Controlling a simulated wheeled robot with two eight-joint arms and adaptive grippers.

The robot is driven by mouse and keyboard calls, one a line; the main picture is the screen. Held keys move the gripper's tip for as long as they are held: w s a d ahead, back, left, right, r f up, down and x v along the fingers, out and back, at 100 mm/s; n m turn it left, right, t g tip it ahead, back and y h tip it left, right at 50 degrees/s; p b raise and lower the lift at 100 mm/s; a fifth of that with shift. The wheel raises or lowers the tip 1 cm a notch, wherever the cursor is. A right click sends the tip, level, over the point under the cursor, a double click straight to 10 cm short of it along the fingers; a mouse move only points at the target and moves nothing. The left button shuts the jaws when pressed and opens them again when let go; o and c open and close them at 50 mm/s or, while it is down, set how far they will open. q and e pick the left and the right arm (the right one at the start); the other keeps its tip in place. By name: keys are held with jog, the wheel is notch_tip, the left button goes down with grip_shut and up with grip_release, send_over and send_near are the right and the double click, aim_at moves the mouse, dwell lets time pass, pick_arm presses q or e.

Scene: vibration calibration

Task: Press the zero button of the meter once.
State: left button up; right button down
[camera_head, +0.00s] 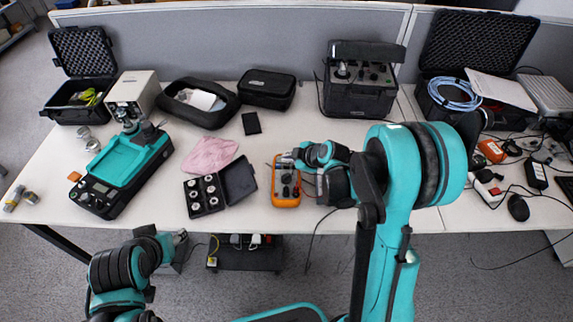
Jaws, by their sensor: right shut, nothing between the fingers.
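The zero button is too small to make out. My left gripper (181,238) is low on the left, off the table's front edge and away from the meter; its finger opening is unclear.
Left of the meter lie an open black case of round weights (204,194), a pink cloth (208,155) and a teal and black device (124,166). A dark equipment box (360,95) stands behind. Cables and a mouse (518,208) clutter the right.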

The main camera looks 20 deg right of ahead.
aim_at(288, 167)
jog(key=shift+r+p, duration=1.55)
jog(key=shift+r, duration=0.75)
